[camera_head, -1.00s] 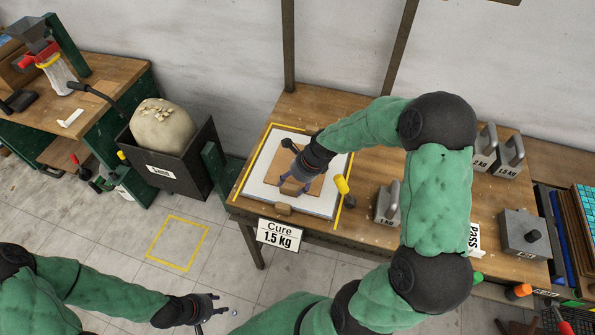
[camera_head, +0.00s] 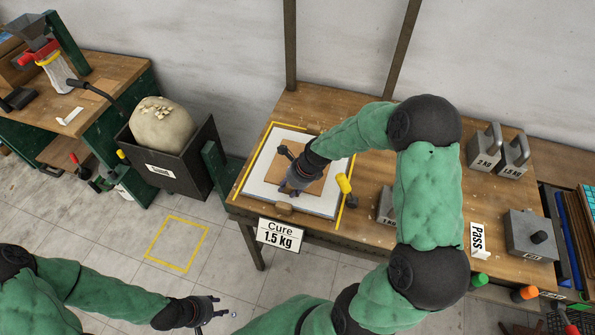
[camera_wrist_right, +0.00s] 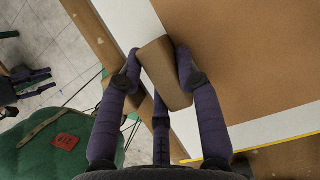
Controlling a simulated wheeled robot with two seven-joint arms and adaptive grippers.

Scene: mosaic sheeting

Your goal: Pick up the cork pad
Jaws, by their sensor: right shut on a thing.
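The cork pad (camera_head: 315,183) appears as a flat brown square on a white sheet or board (camera_head: 257,186), inside a yellow outline on the bench. A small brown block (camera_head: 284,208) is at the middle of the board's front edge; it looks like a grip, but its attachment is hidden. My right gripper (camera_head: 287,191) reaches down there. In the right wrist view its fingers are closed around the block (camera_wrist_right: 164,75), with the brown surface (camera_wrist_right: 250,55) to the right. No clear lift shows. My left gripper (camera_head: 214,309) is open and empty above the floor.
A yellow-headed mallet (camera_head: 345,185) lies at the board's right. A partly hidden weight (camera_head: 386,206), two handled weights (camera_head: 498,155) and a grey metal block (camera_head: 528,235) stand further right. A "Cure 1.5 kg" sign (camera_head: 280,235) hangs in front.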

